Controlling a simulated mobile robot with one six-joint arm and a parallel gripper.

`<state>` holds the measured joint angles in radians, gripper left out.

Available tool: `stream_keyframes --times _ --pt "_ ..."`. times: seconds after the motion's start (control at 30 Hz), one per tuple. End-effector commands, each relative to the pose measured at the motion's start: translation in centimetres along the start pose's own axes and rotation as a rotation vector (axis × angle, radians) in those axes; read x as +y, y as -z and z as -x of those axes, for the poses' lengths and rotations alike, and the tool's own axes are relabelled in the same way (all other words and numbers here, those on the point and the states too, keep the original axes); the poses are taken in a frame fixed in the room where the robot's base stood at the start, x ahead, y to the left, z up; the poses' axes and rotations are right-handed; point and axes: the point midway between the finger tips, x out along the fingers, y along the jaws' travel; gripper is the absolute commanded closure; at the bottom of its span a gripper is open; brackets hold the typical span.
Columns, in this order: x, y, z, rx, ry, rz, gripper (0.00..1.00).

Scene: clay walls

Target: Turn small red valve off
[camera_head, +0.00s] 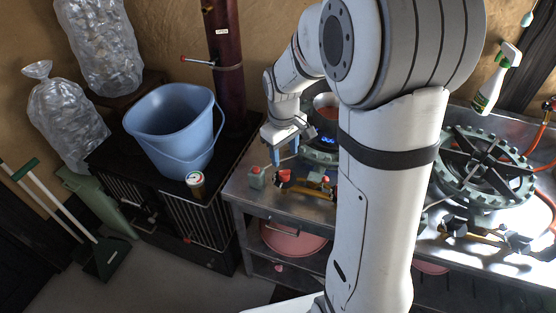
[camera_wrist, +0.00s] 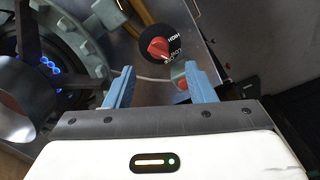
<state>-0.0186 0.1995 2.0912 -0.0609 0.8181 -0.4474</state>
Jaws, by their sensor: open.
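My gripper (camera_head: 285,152) is open above the front edge of the left stove; its blue fingers also show in the wrist view (camera_wrist: 158,72) with nothing held between them. A red knob (camera_wrist: 159,48) on a round black dial marked HIGH and LOW lies just beyond the fingertips. It shows small in the head view (camera_head: 284,175), below the gripper. A smaller red-topped piece (camera_wrist: 182,83) sits by the right finger; a red-topped green box (camera_head: 256,178) stands left of the knob. I cannot tell which one the task means. No contact is visible.
The left burner (camera_wrist: 88,45) shows blue flames, with a pot (camera_head: 326,104) above it. A blue bucket (camera_head: 172,128) and a can (camera_head: 195,182) stand on the black cabinet at left. A second burner (camera_head: 486,165) is at right. My arm hides the middle.

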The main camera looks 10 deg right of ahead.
Motion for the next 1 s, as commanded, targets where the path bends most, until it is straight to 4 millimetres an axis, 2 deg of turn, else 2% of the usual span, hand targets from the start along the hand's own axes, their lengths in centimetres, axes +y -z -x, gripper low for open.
stream_keyframes --times 0.23,0.6,0.77,1.0 --pt "0.3 0.6 -2.2 -0.011 0.004 0.023 0.50" --pt "0.3 0.5 -7.7 -0.011 0.004 0.021 0.50" --pt "0.3 0.5 -8.6 -0.008 0.003 0.020 0.50" --pt "0.3 0.5 -8.7 -0.008 0.002 0.019 0.50"
